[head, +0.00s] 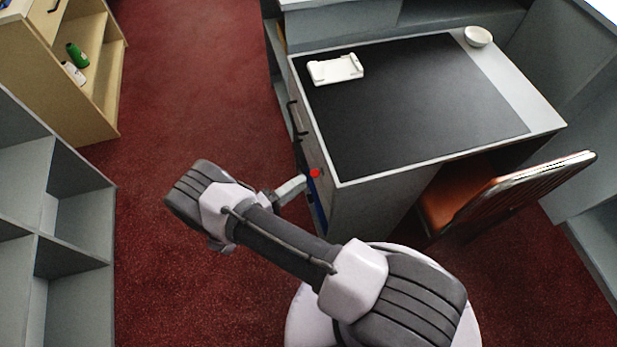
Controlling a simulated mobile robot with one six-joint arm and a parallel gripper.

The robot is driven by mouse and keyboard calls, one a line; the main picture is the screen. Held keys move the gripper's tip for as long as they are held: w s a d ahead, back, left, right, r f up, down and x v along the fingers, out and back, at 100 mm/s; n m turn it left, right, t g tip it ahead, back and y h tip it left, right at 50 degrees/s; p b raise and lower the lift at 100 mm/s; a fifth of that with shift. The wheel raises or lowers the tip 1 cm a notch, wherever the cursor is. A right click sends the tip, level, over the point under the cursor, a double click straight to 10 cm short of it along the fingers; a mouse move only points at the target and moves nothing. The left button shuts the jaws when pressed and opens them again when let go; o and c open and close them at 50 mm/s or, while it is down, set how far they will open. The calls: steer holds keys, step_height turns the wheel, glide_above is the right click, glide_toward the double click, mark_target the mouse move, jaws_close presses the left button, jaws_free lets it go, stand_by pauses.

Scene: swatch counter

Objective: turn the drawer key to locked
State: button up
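A desk (350,183) with a black top stands right of centre, its drawer fronts (308,143) on its left side. A small red round thing (315,173) shows at the drawer front near the desk's front left corner. It may be the key or its lock; it is too small to tell which way it is turned. My gripper (304,183) reaches from the left to just below and left of the red thing. Its fingertips are small and seen from above, so I cannot tell whether they are open, or whether they touch anything.
A white tray-like holder (335,69) and a white bowl (478,37) stand on the desk. An orange-seated chair (447,205) is at its front. Grey shelves (60,215) and a wooden shelf unit (97,95) stand left. Red carpet (200,100) is clear between.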

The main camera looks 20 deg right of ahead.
mark_target(311, 173)
steer(key=x, duration=0.4)
steer(key=shift+d, duration=0.15)
jaws_close()
steer(key=n, duration=0.1)
steer(key=n+g+y, duration=0.1)
steer(key=n, duration=0.1)
steer(key=shift+r+p, duration=0.25)
steer(key=shift+p, duration=0.05)
steer(key=n, duration=0.2)
steer(key=n+g+y, duration=0.1)
steer(key=n, duration=0.1)
steer(key=shift+w+r+g, duration=0.1)
steer(key=shift+w+g, duration=0.1)
steer(key=shift+g, duration=0.1)
steer(key=n+g+y, duration=0.1)
steer(key=n+g, duration=0.1)
steer(key=n, duration=0.1)
steer(key=shift+w, duration=0.15)
steer(key=n+g+b, duration=0.1)
steer(key=n+g, duration=0.1)
steer(key=n, duration=0.1)
steer(key=shift+w+r, duration=0.1)
steer(key=shift+w, duration=0.05)
steer(key=shift+n, duration=0.3)
